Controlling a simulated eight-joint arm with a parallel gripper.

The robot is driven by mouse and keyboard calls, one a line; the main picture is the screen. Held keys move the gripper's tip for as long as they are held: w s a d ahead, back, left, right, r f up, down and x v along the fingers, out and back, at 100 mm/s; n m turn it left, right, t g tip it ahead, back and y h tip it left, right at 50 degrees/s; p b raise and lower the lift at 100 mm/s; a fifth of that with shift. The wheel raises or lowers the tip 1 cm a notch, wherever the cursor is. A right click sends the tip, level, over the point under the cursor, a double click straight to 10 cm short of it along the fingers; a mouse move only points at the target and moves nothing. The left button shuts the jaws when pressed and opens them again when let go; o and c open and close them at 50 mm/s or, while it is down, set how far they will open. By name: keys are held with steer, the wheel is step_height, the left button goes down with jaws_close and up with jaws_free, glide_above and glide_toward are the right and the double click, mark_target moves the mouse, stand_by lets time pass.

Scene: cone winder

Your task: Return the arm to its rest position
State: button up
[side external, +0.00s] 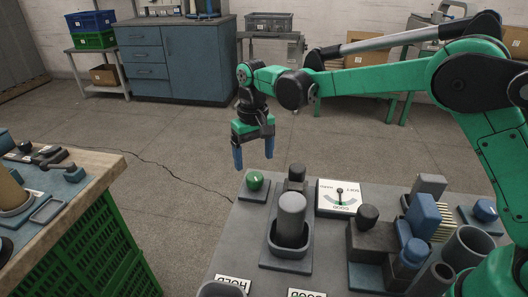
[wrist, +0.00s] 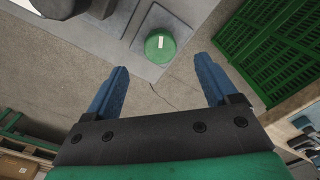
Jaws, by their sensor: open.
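My gripper (side external: 254,153) has two blue fingers pointing down and is open with nothing between them. It hangs in the air above the far left corner of the grey work table (side external: 230,235). In the wrist view my gripper (wrist: 160,88) shows its spread fingers. A green round knob (side external: 254,180) sits on the table's far left corner, below the gripper; it also shows in the wrist view (wrist: 160,46), beyond the fingertips. My green arm reaches in from the right, raised above the table.
A grey cylinder (side external: 291,215) stands in a holder near the knob. A white dial gauge (side external: 340,197) is beside it. Blocks and tubes crowd the table's right. A wood-topped bench (side external: 95,165) with green crate sides (side external: 105,245) stands at left. Open floor (side external: 170,140) lies behind.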

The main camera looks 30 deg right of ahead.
steer(key=shift+r, duration=0.3)
steer(key=shift+d+r, duration=0.1)
steer(key=s+d+r+t, duration=0.3)
steer(key=s+d+r, duration=0.1)
steer(key=s+r, duration=0.25)
steer(key=s+d+f+t, duration=0.1)
steer(key=s+d+t, duration=0.2)
steer(key=s, duration=0.7)
steer(key=shift+d+f+t, duration=0.2)
steer(key=shift+d+t, duration=0.1)
steer(key=shift+t, duration=0.3)
steer(key=shift+s, duration=0.1)
stand_by(0.7)
